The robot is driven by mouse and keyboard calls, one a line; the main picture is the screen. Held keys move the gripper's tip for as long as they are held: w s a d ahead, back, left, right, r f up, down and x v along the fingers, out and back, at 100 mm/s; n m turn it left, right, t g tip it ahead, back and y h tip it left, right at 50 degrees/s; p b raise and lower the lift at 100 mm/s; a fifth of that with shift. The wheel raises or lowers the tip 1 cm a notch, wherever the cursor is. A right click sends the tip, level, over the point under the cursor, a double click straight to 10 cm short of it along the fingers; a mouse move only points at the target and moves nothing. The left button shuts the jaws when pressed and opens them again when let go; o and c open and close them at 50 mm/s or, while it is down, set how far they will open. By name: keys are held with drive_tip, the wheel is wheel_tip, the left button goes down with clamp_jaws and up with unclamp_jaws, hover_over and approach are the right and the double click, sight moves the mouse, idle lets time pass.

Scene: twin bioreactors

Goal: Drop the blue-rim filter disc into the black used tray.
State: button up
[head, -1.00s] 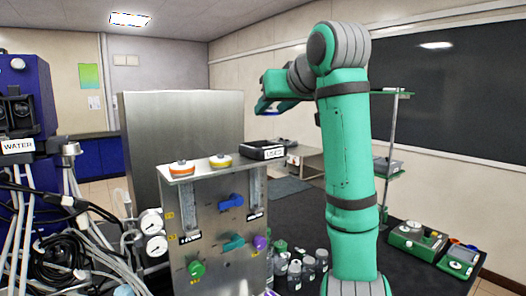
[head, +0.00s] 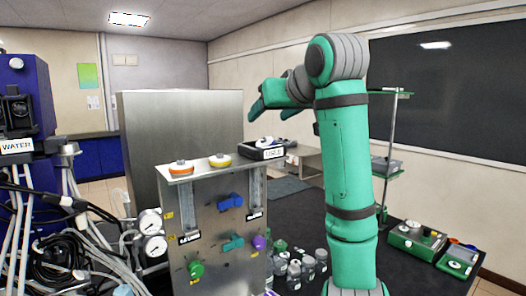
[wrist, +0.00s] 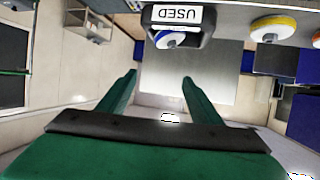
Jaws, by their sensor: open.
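The blue-rim filter disc (head: 265,142) lies in the black used tray (head: 246,150), its white top showing above the tray's rim. In the wrist view the disc (wrist: 170,40) shows blue and white beside the tray's "USED" label, partly cut off by the tray (wrist: 207,30). I cannot tell whether it lies flat. My gripper (head: 272,111) is open and empty, above the tray and apart from the disc. Its two spread fingers also show in the wrist view (wrist: 158,78).
The tray stands at the back of a metal panel with knobs and gauges. An orange-rim disc (head: 181,168) and a yellow-rim disc (head: 220,161) sit on the panel's top ledge. A tall steel cabinet (head: 175,125) stands behind. Bottles (head: 294,270) stand below.

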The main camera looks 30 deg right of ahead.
drive_tip(key=v, duration=1)
drive_tip(key=shift+s, duration=0.3)
drive_tip(key=shift+r, duration=0.15)
